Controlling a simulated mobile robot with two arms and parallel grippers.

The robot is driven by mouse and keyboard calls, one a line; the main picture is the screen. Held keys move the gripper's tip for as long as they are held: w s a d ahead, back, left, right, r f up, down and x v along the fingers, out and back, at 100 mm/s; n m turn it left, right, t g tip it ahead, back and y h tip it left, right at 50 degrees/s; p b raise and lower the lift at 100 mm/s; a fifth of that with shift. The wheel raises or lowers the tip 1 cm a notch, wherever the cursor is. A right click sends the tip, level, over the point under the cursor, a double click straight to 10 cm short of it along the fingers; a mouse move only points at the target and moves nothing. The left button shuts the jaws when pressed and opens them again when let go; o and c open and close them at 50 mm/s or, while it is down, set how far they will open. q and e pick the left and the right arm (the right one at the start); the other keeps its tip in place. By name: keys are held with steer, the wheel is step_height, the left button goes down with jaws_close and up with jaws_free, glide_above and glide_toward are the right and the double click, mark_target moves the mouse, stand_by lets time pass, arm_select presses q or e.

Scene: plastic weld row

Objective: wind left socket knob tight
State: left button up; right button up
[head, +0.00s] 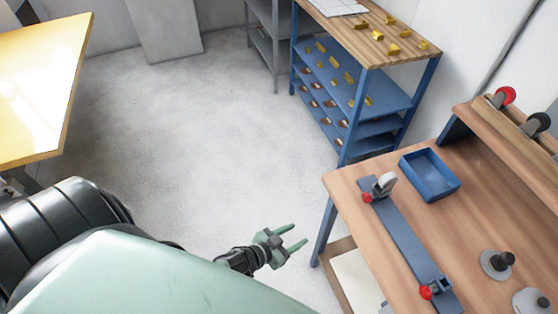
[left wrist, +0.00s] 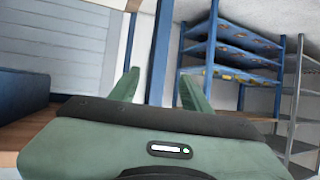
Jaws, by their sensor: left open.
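A blue rail (head: 405,235) lies along the wooden bench. At its far left end is a socket with a red knob (head: 367,198) and a pale grey round part (head: 387,181) beside it. Near its other end is a second socket with a red knob (head: 426,292). My left gripper (head: 291,238) is open and empty, over the floor left of the bench and apart from both knobs. In the left wrist view its two green fingers (left wrist: 158,88) stand apart with nothing held between them; no knob can be made out there. My right gripper is not in view.
A blue tray (head: 430,174) sits on the wooden bench (head: 345,183), right of the rail's far end. Dark-handled round parts (head: 497,262) stand at the right. A blue shelf rack (head: 350,88) stands behind. The bench's left edge and leg lie beside my gripper; the floor is clear.

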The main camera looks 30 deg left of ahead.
arm_select(q)
steer(key=s+a+f+g+y, duration=0.1)
steer(key=s+a+f+g, duration=0.1)
steer(key=s+f, duration=0.3)
step_height(320, 180, down, 2)
steer(key=shift+n+y+p, duration=0.3)
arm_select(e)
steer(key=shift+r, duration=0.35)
arm_select(q)
steer(key=shift+a, duration=0.15)
